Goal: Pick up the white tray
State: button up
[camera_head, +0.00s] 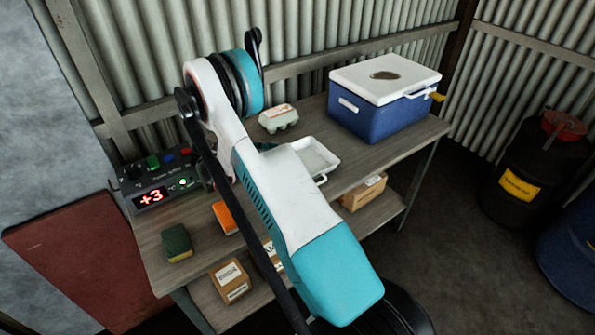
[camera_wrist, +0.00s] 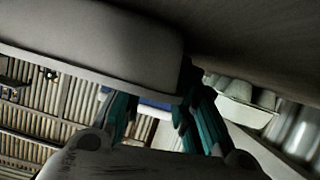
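The white tray (camera_head: 318,156) is a shallow rectangular tray with a handle, on the top of the wooden workbench (camera_head: 352,172) in the head view. My arm covers its left part. I cannot make out the tray for sure in the wrist view.
A blue cooler with white lid (camera_head: 362,116) and an egg carton (camera_head: 279,118) stand behind the tray. A control box (camera_head: 158,190) showing +3, a green sponge (camera_head: 177,243) and an orange item (camera_head: 224,217) are at the left. Cardboard boxes (camera_head: 364,191) lie on the lower shelf.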

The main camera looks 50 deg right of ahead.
grip_shut()
jog(key=shift+r, duration=0.1)
